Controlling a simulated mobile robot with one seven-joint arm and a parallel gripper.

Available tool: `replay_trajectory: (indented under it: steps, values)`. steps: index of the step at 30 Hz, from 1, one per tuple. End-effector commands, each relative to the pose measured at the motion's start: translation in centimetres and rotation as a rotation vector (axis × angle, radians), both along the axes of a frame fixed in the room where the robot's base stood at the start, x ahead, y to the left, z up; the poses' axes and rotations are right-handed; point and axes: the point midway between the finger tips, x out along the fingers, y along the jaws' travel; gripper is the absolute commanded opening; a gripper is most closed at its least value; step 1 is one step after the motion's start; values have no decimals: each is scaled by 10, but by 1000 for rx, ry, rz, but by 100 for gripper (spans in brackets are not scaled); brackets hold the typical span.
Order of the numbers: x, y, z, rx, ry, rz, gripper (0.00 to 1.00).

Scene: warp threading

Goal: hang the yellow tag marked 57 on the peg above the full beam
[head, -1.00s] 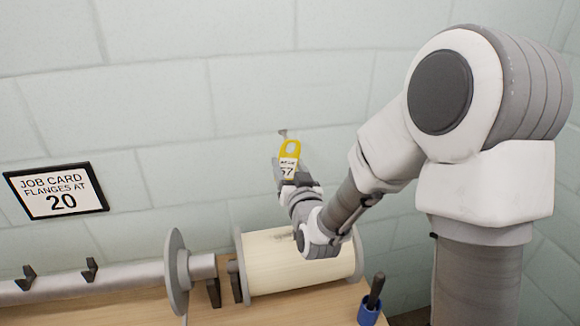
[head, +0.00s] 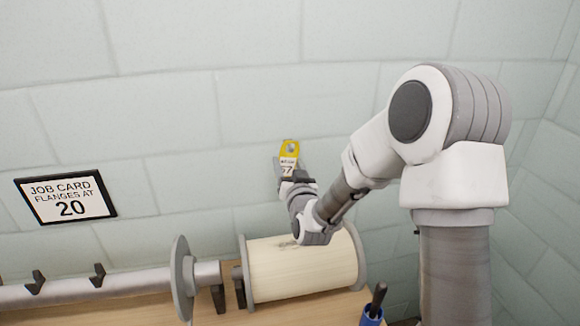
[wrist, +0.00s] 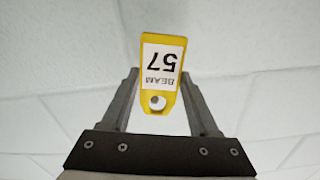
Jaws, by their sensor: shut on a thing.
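The yellow tag (head: 290,149), marked 57 on a white label, is upright against the pale wall in the head view, its hole end up. My gripper (head: 290,172) is shut on its lower part from below. In the wrist view the tag (wrist: 162,62) is between the fingertips of my gripper (wrist: 160,82), its print upside down. Its hole shows a grey patch; I cannot tell whether that is the peg. The peg is not clearly visible now; the tag's top covers its place. The full beam (head: 325,267), wound with cream yarn, lies below my gripper.
A bare metal beam tube (head: 140,283) with a round flange (head: 182,275) lies to the left on the wooden bench. A job card reading 20 (head: 67,196) hangs on the wall. A blue cup (head: 371,316) with a dark handle stands at front right. The wall around the tag is clear.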

Motion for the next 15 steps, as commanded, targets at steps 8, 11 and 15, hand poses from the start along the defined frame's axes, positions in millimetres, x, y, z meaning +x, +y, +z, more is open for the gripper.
replay_trajectory:
  steps: [8, 11, 15]
  values:
    - [17, 4, -1, 2, 1, 0, 8]
    - [21, 4, -7, 1, -2, 0, 8]
    - [26, 5, -11, 0, -1, 0, 8]
